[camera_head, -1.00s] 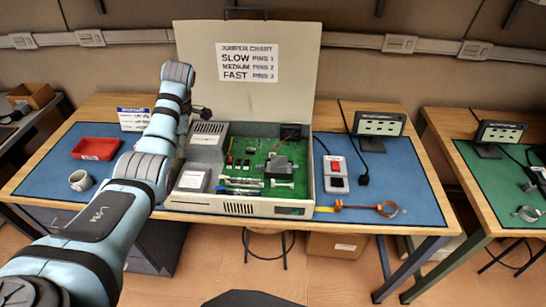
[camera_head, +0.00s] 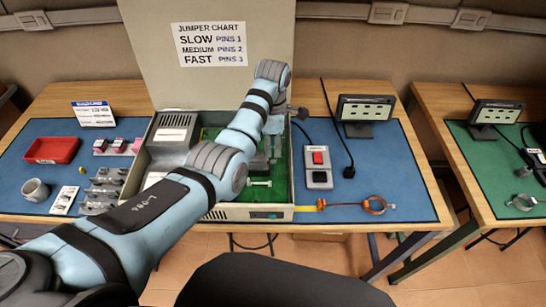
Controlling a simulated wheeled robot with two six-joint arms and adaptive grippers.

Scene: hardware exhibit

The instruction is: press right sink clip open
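An open computer case (camera_head: 240,213) stands on the blue mat with a green circuit board (camera_head: 209,133) inside. A pale bar-shaped part (camera_head: 259,183), which may be a sink clip, shows on the board just below my gripper. I cannot tell whether it is the right one or whether it is open. My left gripper (camera_head: 272,152) points down over the right part of the board, close above the parts there. Its fingers are small and partly blend with the parts behind, so opening and contact are unclear. My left arm hides the board's middle and left. My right gripper is out of view.
The raised lid (camera_head: 160,60) with a jumper chart (camera_head: 211,45) stands behind the board. A red tray (camera_head: 52,150), a mug (camera_head: 36,190) and small metal parts (camera_head: 104,188) lie left.

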